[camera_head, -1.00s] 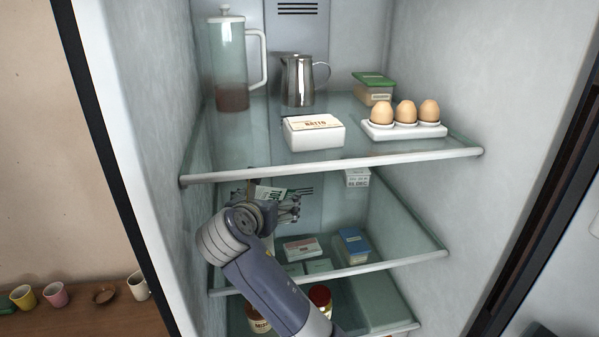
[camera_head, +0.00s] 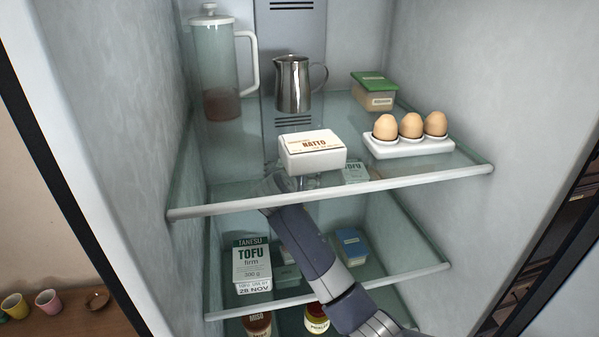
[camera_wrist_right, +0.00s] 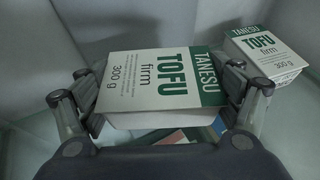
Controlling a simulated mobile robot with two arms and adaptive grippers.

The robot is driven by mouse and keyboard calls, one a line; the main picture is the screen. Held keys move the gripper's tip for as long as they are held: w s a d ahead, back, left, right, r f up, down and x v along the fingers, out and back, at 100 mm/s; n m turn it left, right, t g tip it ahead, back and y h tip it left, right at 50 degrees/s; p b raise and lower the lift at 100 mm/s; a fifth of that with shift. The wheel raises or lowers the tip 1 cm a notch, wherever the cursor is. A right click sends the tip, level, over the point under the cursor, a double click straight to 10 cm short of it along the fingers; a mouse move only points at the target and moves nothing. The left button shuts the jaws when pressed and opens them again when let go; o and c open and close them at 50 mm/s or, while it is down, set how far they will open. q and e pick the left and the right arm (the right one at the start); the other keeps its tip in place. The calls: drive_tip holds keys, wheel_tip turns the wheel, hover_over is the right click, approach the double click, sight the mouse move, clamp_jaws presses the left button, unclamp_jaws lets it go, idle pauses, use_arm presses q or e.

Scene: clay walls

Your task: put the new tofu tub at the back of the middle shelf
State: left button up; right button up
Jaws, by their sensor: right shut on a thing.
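My right gripper (camera_wrist_right: 163,90) is shut on a white tofu tub (camera_wrist_right: 150,72) with a green-and-white label, one finger on each side. In the head view my right arm reaches under the top shelf, and the held tub is mostly hidden behind the natto box. A second tofu tub (camera_wrist_right: 266,53) stands to the right in the wrist view; one at the back right shows through the glass in the head view (camera_head: 355,171). A tofu tub dated 28 NOV (camera_head: 252,263) stands at the front left of the middle shelf (camera_head: 400,274). My left gripper is not in view.
The top shelf (camera_head: 330,193) holds a natto box (camera_head: 312,152), a jug (camera_head: 215,75), a steel pitcher (camera_head: 293,85), a green-lidded box (camera_head: 375,91) and an egg tray (camera_head: 408,146). A blue box (camera_head: 351,246) is on the middle shelf. Jars (camera_head: 317,318) stand below.

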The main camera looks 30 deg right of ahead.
drive_tip(key=shift+w+d, duration=0.65)
drive_tip(key=shift+d, duration=0.25)
drive_tip(key=shift+d+f+p, duration=0.1)
drive_tip(key=shift+f+p, duration=0.05)
drive_tip(key=shift+p, duration=0.25)
wheel_tip(320, 180, down, 2)
drive_tip(key=shift+f+p, duration=0.1)
drive_tip(key=shift+p, duration=0.5)
drive_tip(key=shift+f, duration=0.35)
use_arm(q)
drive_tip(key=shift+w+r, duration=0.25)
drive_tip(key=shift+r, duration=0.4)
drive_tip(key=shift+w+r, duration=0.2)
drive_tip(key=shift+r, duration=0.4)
use_arm(e)
drive_tip(key=shift+f, duration=0.2)
drive_tip(key=o, duration=1.3)
drive_tip(key=shift+f, duration=0.15)
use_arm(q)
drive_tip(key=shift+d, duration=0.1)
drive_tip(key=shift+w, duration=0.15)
